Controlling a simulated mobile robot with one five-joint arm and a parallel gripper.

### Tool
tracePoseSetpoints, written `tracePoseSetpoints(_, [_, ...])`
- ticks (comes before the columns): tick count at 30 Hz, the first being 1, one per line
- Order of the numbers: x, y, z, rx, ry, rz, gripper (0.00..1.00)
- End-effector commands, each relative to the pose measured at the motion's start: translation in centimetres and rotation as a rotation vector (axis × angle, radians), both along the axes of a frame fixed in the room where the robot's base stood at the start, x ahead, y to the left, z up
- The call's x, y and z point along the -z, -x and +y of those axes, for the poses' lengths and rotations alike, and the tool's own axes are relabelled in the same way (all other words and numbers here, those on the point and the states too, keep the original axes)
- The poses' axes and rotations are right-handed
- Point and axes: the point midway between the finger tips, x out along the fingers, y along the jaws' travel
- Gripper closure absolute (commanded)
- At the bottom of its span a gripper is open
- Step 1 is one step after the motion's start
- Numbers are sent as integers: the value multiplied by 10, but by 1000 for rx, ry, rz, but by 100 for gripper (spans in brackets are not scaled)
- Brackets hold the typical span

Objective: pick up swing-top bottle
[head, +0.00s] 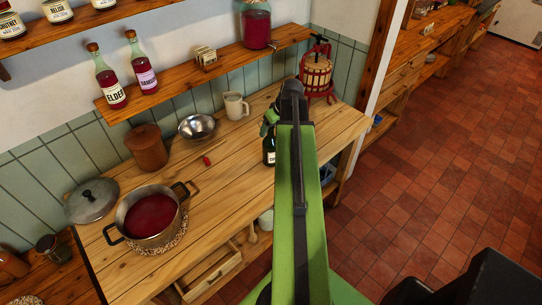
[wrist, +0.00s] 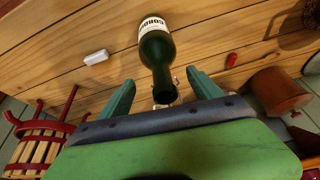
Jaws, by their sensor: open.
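The swing-top bottle (wrist: 158,52) is dark green with a white label and stands on the wooden worktop. In the head view, the lower part of the bottle (head: 269,152) shows beside my arm, and the rest is hidden. In the wrist view, my gripper (wrist: 160,80) is open, with one teal finger on each side of the bottle's neck and a gap on both sides. Metal parts show by the bottle's mouth. In the head view, my gripper (head: 268,124) is above the bottle and mostly hidden by my arm.
On the worktop are a pot of red liquid (head: 150,214), a lid (head: 92,201), a brown crock (head: 147,147), a metal bowl (head: 198,127), a white jug (head: 236,105), a small red item (head: 206,160) and a red fruit press (head: 317,72). A shelf (head: 190,75) with bottles hangs behind.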

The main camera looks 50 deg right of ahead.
Motion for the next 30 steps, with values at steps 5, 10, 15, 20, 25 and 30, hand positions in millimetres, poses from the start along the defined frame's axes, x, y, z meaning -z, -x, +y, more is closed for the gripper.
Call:
tracePoseSetpoints(5, [6,-3,0,-1,0,0,26])
tracePoseSetpoints(10, [35,-15,0,-2,0,0,26])
tracePoseSetpoints(15, [49,-22,-1,-1,0,0,26])
tracePoseSetpoints(20, [45,-22,0,-1,0,0,26])
tracePoseSetpoints(25, [45,-22,0,-1,-1,0,44])
tracePoseSetpoints(30, [45,-22,0,-2,0,1,67])
